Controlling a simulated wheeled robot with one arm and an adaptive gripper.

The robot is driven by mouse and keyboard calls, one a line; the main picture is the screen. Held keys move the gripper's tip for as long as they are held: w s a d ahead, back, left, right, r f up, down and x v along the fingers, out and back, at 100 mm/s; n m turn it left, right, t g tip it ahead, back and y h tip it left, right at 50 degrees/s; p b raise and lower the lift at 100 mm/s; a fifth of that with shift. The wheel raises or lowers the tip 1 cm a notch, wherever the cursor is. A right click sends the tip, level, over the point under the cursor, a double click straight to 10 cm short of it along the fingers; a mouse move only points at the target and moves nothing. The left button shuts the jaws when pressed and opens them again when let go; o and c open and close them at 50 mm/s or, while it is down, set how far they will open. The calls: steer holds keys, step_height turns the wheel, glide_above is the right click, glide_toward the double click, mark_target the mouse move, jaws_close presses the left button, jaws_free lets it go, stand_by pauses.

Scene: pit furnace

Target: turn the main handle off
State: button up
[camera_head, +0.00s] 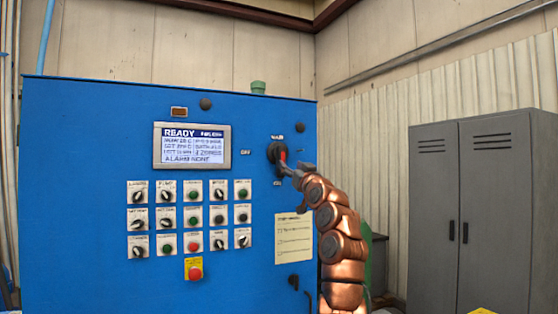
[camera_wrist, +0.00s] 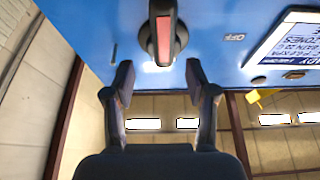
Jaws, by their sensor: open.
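The main handle (camera_head: 277,155) is a black rotary switch with a red grip on the upper right of the blue panel (camera_head: 80,130). In the wrist view the handle (camera_wrist: 163,38) shows its red bar just beyond my fingertips, lined up between them. An OFF label (camera_wrist: 235,38) is beside it on the panel. My gripper (camera_head: 300,180) is at the handle's lower right in the head view. In the wrist view my gripper (camera_wrist: 158,85) is open, with the two fingers apart and nothing between them. Whether a finger touches the handle cannot be told.
A display reading READY (camera_head: 192,145) and rows of knobs and buttons are left of the handle. A red emergency button (camera_head: 194,272) is below them. A paper note (camera_head: 294,238) hangs under the handle. Grey lockers (camera_head: 480,210) stand at the right.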

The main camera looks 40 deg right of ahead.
mark_target(283, 158)
steer(key=shift+w+r+p, duration=0.35)
steer(key=shift+w, duration=0.05)
steer(key=shift+p+x, duration=0.5)
steer(key=shift+x, duration=0.35)
steer(key=p+x, duration=0.3)
steer(key=shift+w+a+r, duration=0.1)
steer(key=shift+w, duration=0.05)
steer(key=shift+p+x, duration=1)
steer(key=shift+p, duration=0.2)
steer(key=shift+f, duration=0.25)
jaws_close()
